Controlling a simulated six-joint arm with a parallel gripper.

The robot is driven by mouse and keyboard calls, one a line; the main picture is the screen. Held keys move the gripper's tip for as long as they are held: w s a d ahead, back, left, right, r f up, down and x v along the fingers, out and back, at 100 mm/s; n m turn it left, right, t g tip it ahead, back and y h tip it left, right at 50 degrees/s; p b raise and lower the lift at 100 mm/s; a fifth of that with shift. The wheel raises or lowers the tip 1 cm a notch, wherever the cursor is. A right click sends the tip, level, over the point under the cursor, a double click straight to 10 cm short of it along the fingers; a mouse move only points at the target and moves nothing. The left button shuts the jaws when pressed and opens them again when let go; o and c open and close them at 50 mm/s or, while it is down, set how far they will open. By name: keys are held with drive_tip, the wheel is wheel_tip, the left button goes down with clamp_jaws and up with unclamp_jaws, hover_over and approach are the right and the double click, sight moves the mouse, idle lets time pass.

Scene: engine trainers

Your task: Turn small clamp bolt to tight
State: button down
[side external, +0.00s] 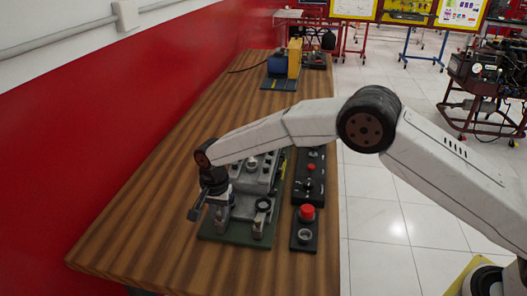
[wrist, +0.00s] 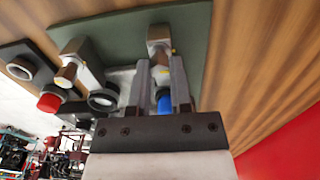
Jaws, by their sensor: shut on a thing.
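The small clamp bolt (wrist: 161,74), a metal part with a yellow mark, sits between the two fingers of my gripper (wrist: 161,80) in the wrist view. The fingers are closed on its sides. A blue part (wrist: 164,101) shows behind it, between the fingers. In the side view my gripper (side external: 212,205) points down at the left front corner of the fixture's green base plate (side external: 232,236). The bolt is hidden there by the gripper, and its turn angle cannot be told.
A similar clamp (wrist: 70,68) stands to the left in the wrist view. A dark control panel (side external: 303,236) with a red button (side external: 307,212) lies right of the fixture. A blue and yellow unit (side external: 288,64) stands farther back. The wooden table (side external: 130,235) is clear at left.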

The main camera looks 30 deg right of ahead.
sight(219, 214)
drive_tip(key=c, duration=0.5)
unclamp_jaws()
drive_tip(key=shift+c, duration=0.2)
drive_tip(key=shift+r, duration=0.1)
drive_tip(key=shift+r, duration=3.85)
drive_tip(key=shift+d, duration=0.15)
